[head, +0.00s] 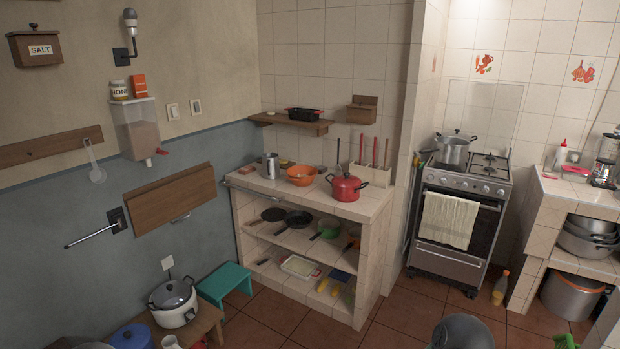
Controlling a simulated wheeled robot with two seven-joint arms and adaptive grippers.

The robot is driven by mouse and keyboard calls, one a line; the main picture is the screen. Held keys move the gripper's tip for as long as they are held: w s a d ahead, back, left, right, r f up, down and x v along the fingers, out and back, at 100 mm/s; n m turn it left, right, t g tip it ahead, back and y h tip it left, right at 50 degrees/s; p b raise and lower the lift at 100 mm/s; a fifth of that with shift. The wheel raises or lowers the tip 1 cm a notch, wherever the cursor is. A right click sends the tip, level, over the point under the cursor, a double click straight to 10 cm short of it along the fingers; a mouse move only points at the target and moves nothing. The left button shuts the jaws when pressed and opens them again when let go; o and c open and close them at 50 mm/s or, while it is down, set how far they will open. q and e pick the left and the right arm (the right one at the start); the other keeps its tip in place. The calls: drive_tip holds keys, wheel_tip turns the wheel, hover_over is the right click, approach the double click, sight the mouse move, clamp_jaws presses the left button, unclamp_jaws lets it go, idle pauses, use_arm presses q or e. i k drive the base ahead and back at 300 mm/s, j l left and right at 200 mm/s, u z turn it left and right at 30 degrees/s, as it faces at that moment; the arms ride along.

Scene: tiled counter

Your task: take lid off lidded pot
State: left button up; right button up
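A red pot (346,189) with its lid on and a dark knob stands at the right end of the tiled counter (373,209). A silver pot (454,153) with a lid on sits on the stove. A white pot (174,314) with a grey lid (171,293) stands on a low wooden bench at lower left. A blue lidded pot (131,338) is partly cut off by the bottom edge. The picture does not show which of these the task means. Neither of my grippers is in view.
An orange bowl (301,176) and a metal canister (271,165) stand left of the red pot. A green stool (224,281) stands before the counter's left side. The stove (459,211) is at right. Tiled floor (330,332) in front is open.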

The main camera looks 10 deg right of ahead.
sight(457, 134)
drive_tip(key=i+l+z, duration=0.1)
drive_tip(key=i+z, duration=0.25)
drive_tip(key=i, duration=0.2)
drive_tip(key=i+z, duration=0.35)
drive_tip(key=i, duration=0.15)
drive_tip(key=i+j+z, duration=0.2)
drive_tip(key=i+z, duration=0.15)
drive_tip(key=i, duration=0.2)
drive_tip(key=i+j+z, duration=0.35)
drive_tip(key=i, duration=0.15)
